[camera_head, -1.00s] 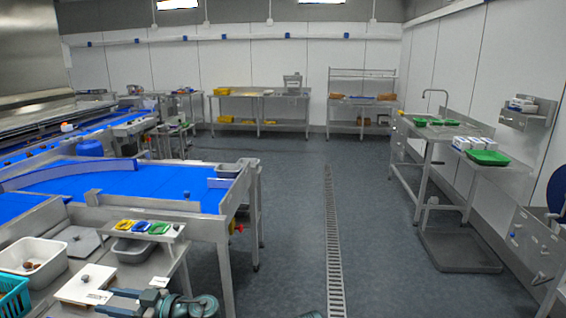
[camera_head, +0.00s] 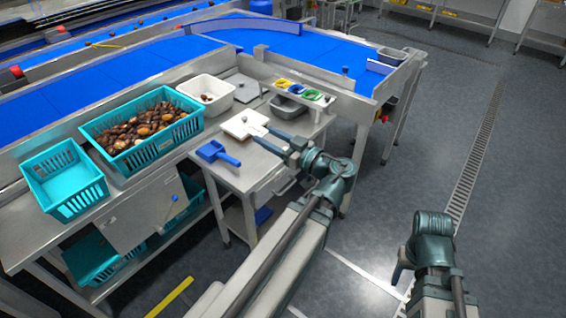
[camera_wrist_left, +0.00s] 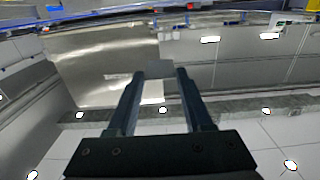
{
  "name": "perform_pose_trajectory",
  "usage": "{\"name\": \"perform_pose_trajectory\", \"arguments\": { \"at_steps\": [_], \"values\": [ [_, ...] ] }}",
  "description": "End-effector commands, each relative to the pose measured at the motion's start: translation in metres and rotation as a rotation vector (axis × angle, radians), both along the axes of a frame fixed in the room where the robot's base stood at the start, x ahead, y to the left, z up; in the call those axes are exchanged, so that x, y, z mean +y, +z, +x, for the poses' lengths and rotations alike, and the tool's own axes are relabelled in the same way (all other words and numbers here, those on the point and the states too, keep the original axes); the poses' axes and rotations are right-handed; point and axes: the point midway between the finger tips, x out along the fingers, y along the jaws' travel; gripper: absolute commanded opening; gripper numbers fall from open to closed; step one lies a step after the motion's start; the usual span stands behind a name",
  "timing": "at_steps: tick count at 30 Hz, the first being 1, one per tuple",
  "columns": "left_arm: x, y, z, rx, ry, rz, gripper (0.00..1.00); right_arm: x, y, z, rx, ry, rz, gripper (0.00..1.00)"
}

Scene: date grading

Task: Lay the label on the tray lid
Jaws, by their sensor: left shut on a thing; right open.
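The white tray lid (camera_head: 236,128) lies flat on the steel side table in the head view, with a small dark knob on it. My left gripper (camera_head: 256,130) is at the lid's right edge, pointing left.
A blue scoop (camera_head: 216,153) lies left of the lid. A white bin (camera_head: 222,102), a teal crate of dates (camera_head: 160,145) and an empty teal crate (camera_head: 75,195) stand further left. A rack with coloured pieces (camera_head: 318,103) is behind right. The floor at right is clear.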

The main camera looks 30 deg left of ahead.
Motion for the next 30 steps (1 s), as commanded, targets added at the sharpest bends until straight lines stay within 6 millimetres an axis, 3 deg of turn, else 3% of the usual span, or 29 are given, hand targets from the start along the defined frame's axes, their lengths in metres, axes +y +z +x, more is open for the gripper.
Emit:
{"name": "perform_pose_trajectory", "arguments": {
  "at_steps": [1,21,25,30],
  "values": [
    [0.0,-0.026,0.0,0.0,0.0,0.0,0.0,0.0,-0.026,0.0,0.0,0.0,0.0,0.57],
    [0.0,-0.197,0.0,0.0,0.0,0.0,0.0,-0.001,-0.197,0.0,-0.001,0.002,-0.004,0.57],
    [0.0,-0.224,0.0,0.0,0.0,0.0,0.0,-0.001,-0.224,0.0,-0.001,0.002,-0.004,0.57],
    [0.0,-0.239,0.0,0.0,0.0,0.0,0.0,-0.001,-0.239,0.0,-0.001,0.002,-0.005,0.57]
  ]
}}
